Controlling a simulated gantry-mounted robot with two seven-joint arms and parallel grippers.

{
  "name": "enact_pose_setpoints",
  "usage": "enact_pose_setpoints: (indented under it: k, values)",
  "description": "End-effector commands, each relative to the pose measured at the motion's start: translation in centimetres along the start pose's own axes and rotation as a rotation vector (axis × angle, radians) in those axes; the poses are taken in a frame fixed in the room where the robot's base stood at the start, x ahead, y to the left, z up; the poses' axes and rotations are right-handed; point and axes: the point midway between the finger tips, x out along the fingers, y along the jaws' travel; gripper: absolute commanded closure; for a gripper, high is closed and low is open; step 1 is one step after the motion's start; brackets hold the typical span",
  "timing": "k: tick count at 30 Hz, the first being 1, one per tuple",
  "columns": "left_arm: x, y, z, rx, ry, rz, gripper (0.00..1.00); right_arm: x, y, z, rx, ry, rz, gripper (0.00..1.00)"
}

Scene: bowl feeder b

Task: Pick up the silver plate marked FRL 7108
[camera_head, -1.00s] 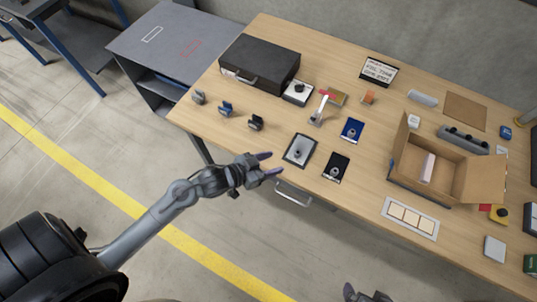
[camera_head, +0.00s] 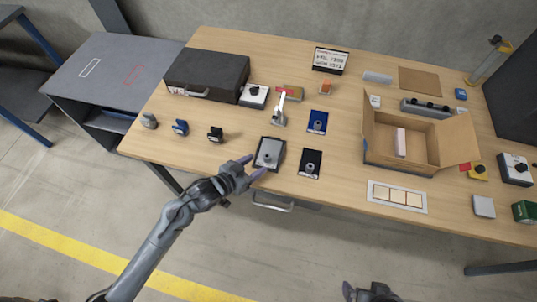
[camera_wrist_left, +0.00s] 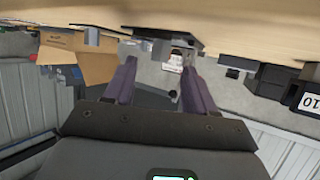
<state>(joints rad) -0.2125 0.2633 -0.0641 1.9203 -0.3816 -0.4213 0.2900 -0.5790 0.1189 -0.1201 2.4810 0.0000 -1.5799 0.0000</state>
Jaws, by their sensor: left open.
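A silver plate (camera_head: 265,148) with a dark border and a round knob lies near the front edge of the table, left of a black plate (camera_head: 316,157). Any marking on it is too small to read. My left gripper (camera_head: 253,166) is open and empty at the table's front edge, its purple fingers pointing at the silver plate's near side. In the left wrist view, the left gripper's open fingers (camera_wrist_left: 160,85) have a small pale knob-like shape beyond them. My right gripper (camera_head: 370,291) is cut off at the bottom edge.
A blue plate (camera_head: 317,117) lies behind the black one. An open cardboard box (camera_head: 440,130) stands to the right. Several small clips and a black case (camera_head: 207,75) are to the left. A drawer handle (camera_head: 272,207) sits below the front edge.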

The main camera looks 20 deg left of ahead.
Motion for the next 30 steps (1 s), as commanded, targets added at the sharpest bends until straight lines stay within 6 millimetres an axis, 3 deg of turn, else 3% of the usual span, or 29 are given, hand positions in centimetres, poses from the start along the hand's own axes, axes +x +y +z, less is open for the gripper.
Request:
enact_pose_setpoints:
  k: [10,21,30]
  values:
    - [4.2,-0.1,-0.1,0.000,0.001,0.000,0.45,1.0,-0.2,0.4,0.004,-0.003,-0.004,0.00]
    - [4.8,0.0,-0.1,0.001,0.000,0.000,0.46,1.1,0.0,0.5,-0.001,-0.004,0.001,0.00]
    - [4.8,0.0,-0.1,0.001,0.000,0.000,0.92,1.1,0.1,0.5,-0.006,-0.004,0.005,0.00]
